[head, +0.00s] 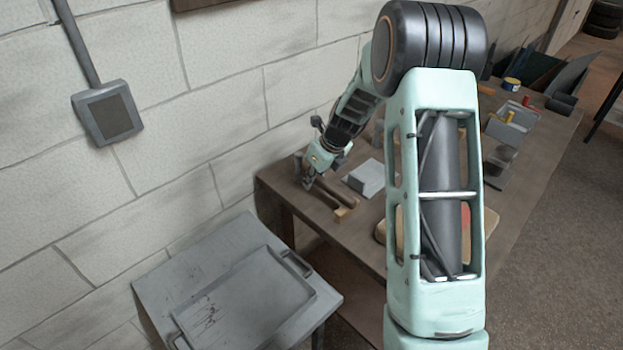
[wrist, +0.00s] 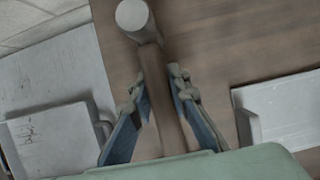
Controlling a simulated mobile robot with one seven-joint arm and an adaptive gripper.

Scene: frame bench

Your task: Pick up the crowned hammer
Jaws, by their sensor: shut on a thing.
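In the wrist view, the hammer shows a pale grey round head (wrist: 135,17) at the top and a brown handle (wrist: 158,75) running down from it. My gripper (wrist: 157,82) has one blue finger on each side of the handle and is shut on it, below the head. In the head view, my gripper (head: 308,182) is low at the bench's near left corner, beside wooden handle-like pieces (head: 338,200). The hammer is hard to make out there, and I cannot tell whether it is clear of the bench top.
The brown bench (head: 520,205) runs back to the right. A light grey box (head: 367,178) sits right of my gripper. A grey table (head: 160,285) with a shallow handled tray (head: 245,300) stands at the left. A block wall (head: 230,110) is close behind. My arm hides part of the bench.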

